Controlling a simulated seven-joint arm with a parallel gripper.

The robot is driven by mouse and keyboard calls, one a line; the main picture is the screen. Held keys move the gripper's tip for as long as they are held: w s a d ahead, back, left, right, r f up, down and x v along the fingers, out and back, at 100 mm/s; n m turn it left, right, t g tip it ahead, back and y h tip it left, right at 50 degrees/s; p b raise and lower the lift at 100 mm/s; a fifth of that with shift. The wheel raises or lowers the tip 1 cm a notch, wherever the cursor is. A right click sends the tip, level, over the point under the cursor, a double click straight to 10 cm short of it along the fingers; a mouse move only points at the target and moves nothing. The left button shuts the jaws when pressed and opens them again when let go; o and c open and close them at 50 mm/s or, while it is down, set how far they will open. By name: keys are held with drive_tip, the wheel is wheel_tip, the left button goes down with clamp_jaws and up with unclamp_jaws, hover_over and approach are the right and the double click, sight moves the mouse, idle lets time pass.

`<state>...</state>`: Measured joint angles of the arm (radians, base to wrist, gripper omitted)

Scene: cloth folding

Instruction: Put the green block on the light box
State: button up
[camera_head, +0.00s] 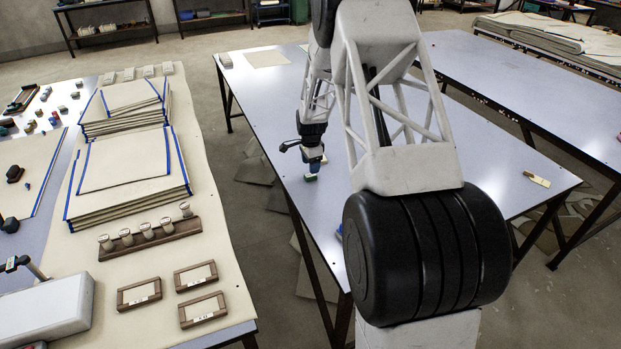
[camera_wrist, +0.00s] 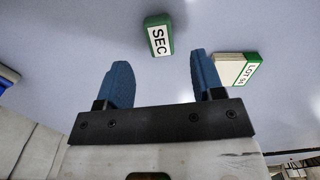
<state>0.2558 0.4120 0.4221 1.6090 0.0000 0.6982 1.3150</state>
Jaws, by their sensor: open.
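The green block (camera_wrist: 170,36), with a white SEC label, lies on the table just beyond my fingertips in the wrist view. In the head view a small green piece (camera_head: 311,178) shows right below my gripper (camera_head: 313,167). The light box (camera_wrist: 232,68), cream with a green-edged LOT 96 label, lies to the right of the block in the wrist view, partly beside my right finger. I cannot make it out surely in the head view. My gripper (camera_wrist: 160,82) is open, its blue fingers apart with nothing between them.
The table (camera_head: 440,150) is mostly bare around the block. A cream labelled piece (camera_head: 537,179) lies near its right edge. A blue object (camera_wrist: 8,77) shows at the left edge of the wrist view. Another table with stacked cloth (camera_head: 120,185) stands to the left, across a gap.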

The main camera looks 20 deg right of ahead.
drive_tip(key=shift+f, duration=2.6)
drive_tip(key=c, duration=1.1)
drive_tip(key=shift+o, duration=0.2)
drive_tip(key=shift+r, duration=0.2)
drive_tip(key=shift+r, duration=0.6)
wheel_tip(320, 180, up, 2)
drive_tip(key=shift+r, duration=0.1)
drive_tip(key=s+a, duration=0.1)
drive_tip(key=s, duration=0.4)
drive_tip(key=s+a, duration=0.1)
drive_tip(key=s, duration=0.4)
drive_tip(key=s+a+r, duration=0.1)
drive_tip(key=s+a, duration=0.1)
drive_tip(key=s, duration=0.3)
drive_tip(key=shift+s+r, duration=0.1)
drive_tip(key=shift+s, duration=0.15)
